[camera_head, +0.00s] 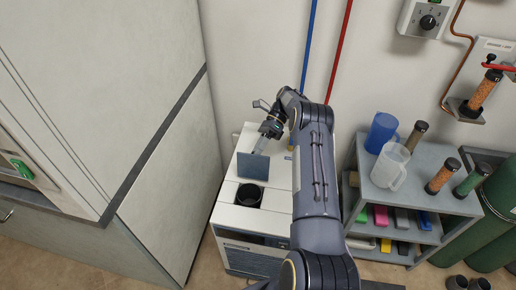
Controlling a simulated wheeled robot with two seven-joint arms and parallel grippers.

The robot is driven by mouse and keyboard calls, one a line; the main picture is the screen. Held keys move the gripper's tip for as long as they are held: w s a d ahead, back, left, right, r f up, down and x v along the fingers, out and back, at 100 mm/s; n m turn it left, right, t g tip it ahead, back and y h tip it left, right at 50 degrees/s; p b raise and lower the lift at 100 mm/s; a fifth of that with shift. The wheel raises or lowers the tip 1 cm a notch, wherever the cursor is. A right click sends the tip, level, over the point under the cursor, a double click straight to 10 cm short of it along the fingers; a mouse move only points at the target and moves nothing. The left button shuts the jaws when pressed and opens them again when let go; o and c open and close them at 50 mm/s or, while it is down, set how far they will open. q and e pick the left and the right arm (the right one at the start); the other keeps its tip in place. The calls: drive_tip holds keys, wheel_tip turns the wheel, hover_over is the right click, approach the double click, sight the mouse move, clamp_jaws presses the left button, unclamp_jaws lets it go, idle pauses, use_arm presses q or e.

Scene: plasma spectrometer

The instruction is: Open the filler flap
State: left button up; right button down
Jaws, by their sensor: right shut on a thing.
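The filler flap (253,166) is a blue-grey square plate on top of the white machine (225,215). My left gripper is not in view.
A tall pale cabinet (165,205) stands close on the left. On the right, a grey shelf cart (425,170) holds a blue jug (381,132), a clear jug (389,166) and filled tubes. Green cylinders (490,245) stand at the far right. Blue and red pipes run up the wall behind.

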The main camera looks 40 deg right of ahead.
sight(257, 165)
drive_tip(key=shift+s+a+f, duration=0.1)
drive_tip(key=shift+s+f, duration=0.05)
drive_tip(key=shift+f, duration=0.4)
drive_tip(key=shift+s+a+f, duration=0.1)
drive_tip(key=shift+f, duration=0.4)
drive_tip(key=c, duration=1.2)
unclamp_jaws()
drive_tip(key=shift+w+a, duration=0.1)
wheel_tip(257, 165, up, 3)
drive_tip(key=shift+r, duration=0.15)
drive_tip(key=s+a+r, duration=0.1)
drive_tip(key=r, duration=0.1)
drive_tip(key=s+a+r, duration=0.1)
drive_tip(key=r, duration=0.1)
drive_tip(key=s+a+r, duration=0.1)
drive_tip(key=r, duration=0.1)
drive_tip(key=shift+s+r, duration=0.15)
drive_tip(key=shift+s, duration=0.1)
drive_tip(key=s+a+r, duration=0.1)
drive_tip(key=s+a, duration=0.1)
drive_tip(key=s+a+r, duration=0.1)
drive_tip(key=s+a, duration=0.1)
drive_tip(key=s+a+r, duration=0.2)
drive_tip(key=s, duration=0.1)
drive_tip(key=shift+s+r, duration=0.1)
